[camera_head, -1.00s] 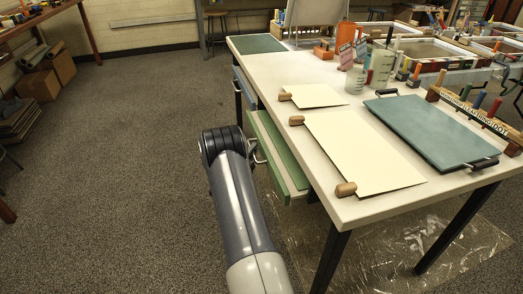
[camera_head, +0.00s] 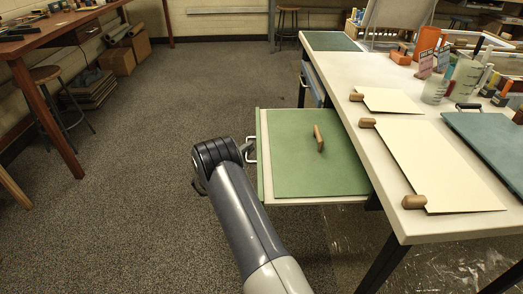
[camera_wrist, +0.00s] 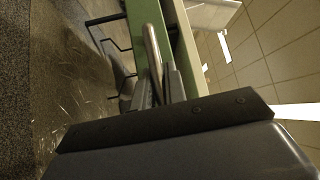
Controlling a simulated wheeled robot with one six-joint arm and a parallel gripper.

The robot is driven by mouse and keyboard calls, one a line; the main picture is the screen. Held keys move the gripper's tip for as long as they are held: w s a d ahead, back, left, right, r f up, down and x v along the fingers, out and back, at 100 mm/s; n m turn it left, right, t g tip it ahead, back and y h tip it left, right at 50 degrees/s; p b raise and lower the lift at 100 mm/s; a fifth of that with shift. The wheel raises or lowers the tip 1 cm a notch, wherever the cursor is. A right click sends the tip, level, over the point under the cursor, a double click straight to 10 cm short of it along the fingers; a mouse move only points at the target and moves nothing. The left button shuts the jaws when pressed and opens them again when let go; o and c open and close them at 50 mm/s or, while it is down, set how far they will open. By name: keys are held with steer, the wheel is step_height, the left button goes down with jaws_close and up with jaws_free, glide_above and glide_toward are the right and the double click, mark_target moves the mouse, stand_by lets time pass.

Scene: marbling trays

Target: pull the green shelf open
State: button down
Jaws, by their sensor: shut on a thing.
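The green shelf (camera_head: 290,165) is pulled well out from under the left side of the white table, and its green surface shows. A small brown wooden block (camera_head: 319,138) lies on it. A pale metal handle (camera_head: 251,150) is on the shelf's green front edge. My gripper is at this handle in the head view, largely hidden behind my arm's end. In the wrist view my gripper (camera_wrist: 160,88) is shut on the handle (camera_wrist: 152,50), beside the green front (camera_wrist: 176,40).
The white table (camera_head: 400,215) carries cream sheets (camera_head: 425,160) and a dark teal board (camera_head: 490,140). A blue drawer front (camera_head: 312,85) is shut farther back. Open carpet lies to the left, with a brown table (camera_head: 60,35) and a stool (camera_head: 50,80) beyond.

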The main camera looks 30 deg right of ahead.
steer(key=shift+w+a, duration=0.35)
steer(key=shift+a, duration=0.2)
steer(key=shift+w+a, duration=0.3)
steer(key=shift+a, duration=0.25)
steer(key=c, duration=1.7)
jaws_free()
steer(key=shift+a, duration=0.1)
steer(key=p+v, duration=0.2)
steer(key=v, duration=0.8)
steer(key=shift+s+a, duration=0.1)
steer(key=shift+a, duration=0.15)
